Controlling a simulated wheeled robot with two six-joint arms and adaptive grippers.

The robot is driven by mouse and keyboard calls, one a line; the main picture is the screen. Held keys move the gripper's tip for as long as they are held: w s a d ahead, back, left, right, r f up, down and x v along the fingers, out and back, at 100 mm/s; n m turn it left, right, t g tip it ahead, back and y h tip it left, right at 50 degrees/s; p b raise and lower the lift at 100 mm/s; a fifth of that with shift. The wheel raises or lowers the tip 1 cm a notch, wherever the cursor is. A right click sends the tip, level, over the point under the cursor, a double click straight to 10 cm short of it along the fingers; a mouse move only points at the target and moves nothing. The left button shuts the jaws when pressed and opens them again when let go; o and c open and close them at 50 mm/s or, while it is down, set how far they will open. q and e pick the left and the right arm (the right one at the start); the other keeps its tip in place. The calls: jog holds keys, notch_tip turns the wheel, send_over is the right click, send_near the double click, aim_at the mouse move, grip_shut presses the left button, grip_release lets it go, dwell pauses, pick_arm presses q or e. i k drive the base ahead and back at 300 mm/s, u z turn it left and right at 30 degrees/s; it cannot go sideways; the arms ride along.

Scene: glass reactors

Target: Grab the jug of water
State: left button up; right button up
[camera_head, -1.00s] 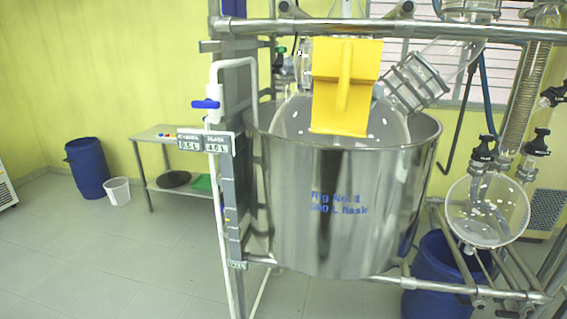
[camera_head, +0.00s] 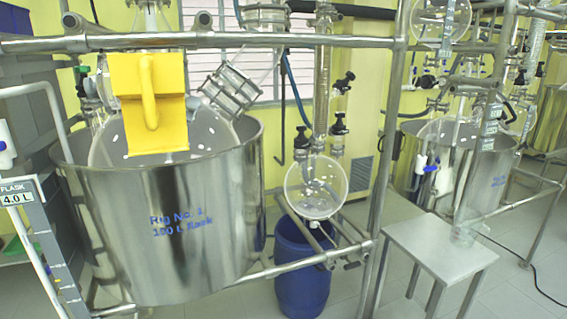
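A small clear vessel, which may be the jug (camera_head: 463,236), stands at the back edge of a small grey table (camera_head: 440,262) at the lower right. It is see-through and too small to tell whether it holds water. A yellow, box-like piece with a handle (camera_head: 150,105) is in front of the glass flask at the left. Neither of my grippers is in view.
A large steel vessel (camera_head: 170,225) marked "Rig No. 1" fills the left, inside a metal pipe frame (camera_head: 230,41). A blue barrel (camera_head: 302,275) stands beneath a round glass flask (camera_head: 317,187). A second rig (camera_head: 470,165) stands behind the table.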

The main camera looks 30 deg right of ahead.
aim_at(467, 224)
jog(key=z, duration=3.15)
jog(key=i, duration=2.3)
jog(key=u, duration=0.3)
